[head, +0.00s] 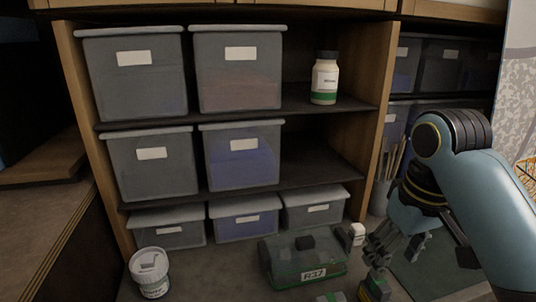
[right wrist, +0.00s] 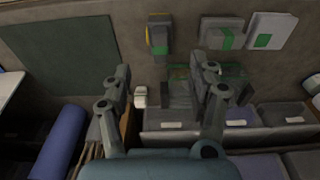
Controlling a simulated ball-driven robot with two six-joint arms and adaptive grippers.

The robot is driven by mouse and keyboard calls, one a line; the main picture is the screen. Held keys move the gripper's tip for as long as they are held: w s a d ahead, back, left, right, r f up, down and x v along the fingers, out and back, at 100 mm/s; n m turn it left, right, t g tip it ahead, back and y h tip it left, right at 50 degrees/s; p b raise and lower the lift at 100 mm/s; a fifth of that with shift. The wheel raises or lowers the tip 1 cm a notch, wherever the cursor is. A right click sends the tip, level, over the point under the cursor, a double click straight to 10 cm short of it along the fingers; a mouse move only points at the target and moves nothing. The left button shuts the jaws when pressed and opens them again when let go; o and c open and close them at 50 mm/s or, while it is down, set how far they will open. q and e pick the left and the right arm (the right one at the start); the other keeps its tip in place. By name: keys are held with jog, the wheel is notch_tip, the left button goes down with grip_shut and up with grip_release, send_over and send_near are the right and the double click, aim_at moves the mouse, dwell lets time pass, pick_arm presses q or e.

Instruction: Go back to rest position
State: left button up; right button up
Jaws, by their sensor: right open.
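My right gripper (head: 385,245) is at the lower right of the head view, low in front of the shelf unit and just right of the green see-through case (head: 303,262). In the right wrist view its two fingers (right wrist: 163,75) are spread apart with nothing between them. A small white object (head: 357,234) is close to the left of the gripper, and it also shows in the right wrist view (right wrist: 140,97). A dark green and yellow item (head: 377,284) lies below the gripper. My left gripper is not in view.
Lidded grey bins (head: 135,75) fill most of the shelves. A white bottle with a green band (head: 324,80) stands on the upper shelf. A white tub (head: 150,272) stands at the front left. Brushes (head: 393,160) stand behind my right arm. A green mat (head: 425,265) lies at right.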

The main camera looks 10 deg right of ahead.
jog(key=s+f+t, duration=0.1)
jog(key=s+f, duration=0.1)
jog(key=s, duration=0.7)
jog(key=s+f+t, duration=0.1)
jog(key=s+f, duration=0.1)
jog(key=s, duration=0.7)
jog(key=s+d+f+g+h+b, duration=0.15)
jog(key=f+b, duration=0.55)
jog(key=f, duration=1.4)
jog(key=s+d+f+y+b, duration=0.15)
jog(key=f+b, duration=0.55)
jog(key=f, duration=1.4)
jog(key=s+f+b, duration=0.5)
jog(key=s+f, duration=0.3)
jog(key=f, duration=0.3)
jog(key=s+d+f+g+b, duration=0.1)
jog(key=s+f+b, duration=0.4)
jog(key=s+f, duration=0.4)
notch_tip(320, 180, down, 3)
jog(key=shift+d+f+m+h, duration=0.2)
jog(key=shift+m+h, duration=0.1)
jog(key=shift+h, duration=0.1)
jog(key=shift+s, duration=0.1)
